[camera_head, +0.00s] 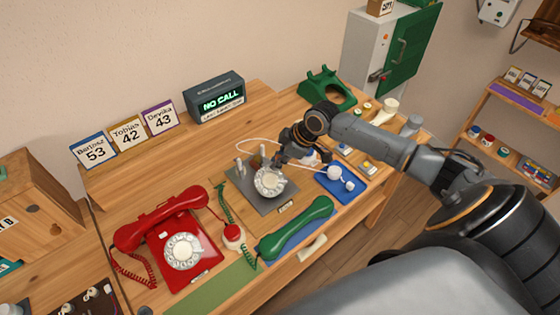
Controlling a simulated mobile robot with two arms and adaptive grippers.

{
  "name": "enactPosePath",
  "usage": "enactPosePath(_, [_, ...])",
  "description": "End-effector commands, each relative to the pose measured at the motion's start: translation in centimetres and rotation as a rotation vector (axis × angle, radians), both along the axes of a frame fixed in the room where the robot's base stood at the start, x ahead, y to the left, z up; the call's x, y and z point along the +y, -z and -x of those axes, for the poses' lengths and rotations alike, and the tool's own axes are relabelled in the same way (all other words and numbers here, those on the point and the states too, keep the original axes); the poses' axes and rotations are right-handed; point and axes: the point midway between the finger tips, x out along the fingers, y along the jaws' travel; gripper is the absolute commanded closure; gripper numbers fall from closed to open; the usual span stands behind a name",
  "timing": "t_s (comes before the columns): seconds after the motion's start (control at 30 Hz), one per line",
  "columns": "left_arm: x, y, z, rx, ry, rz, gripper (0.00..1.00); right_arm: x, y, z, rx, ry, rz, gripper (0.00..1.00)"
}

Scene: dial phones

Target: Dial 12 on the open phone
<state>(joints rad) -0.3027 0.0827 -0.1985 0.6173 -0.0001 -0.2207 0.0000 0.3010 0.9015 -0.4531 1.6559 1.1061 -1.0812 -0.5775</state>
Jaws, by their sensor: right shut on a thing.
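The open phone shows as a grey base plate (277,204) on the wooden bench, with a white round dial (270,181) and bare small parts standing on it. The digits on the dial are too small to read. My right gripper (279,162) reaches in from the right, with its fingertips at the far upper edge of the dial. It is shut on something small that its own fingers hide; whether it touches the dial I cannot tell. A green handset (295,228) lies off-hook in front of the plate. A green phone shell (327,87) stands at the back right. My left gripper is not in view.
A red phone (181,251) with its handset on stands to the left. A display (216,98) reads "NO CALL". Cards (93,149) show Dariusz 53, Tobias 42, Devika 43. A blue tray (341,185) with white parts lies right of the plate.

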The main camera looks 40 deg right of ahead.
Motion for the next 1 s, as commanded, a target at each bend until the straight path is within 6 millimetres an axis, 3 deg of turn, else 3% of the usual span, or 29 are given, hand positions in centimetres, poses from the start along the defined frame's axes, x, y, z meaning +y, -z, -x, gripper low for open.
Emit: enactPosePath(1.0, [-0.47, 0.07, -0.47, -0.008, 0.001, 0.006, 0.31, 0.01, 0.79, -0.42, 0.0, 0.0, 0.0, 1.0])
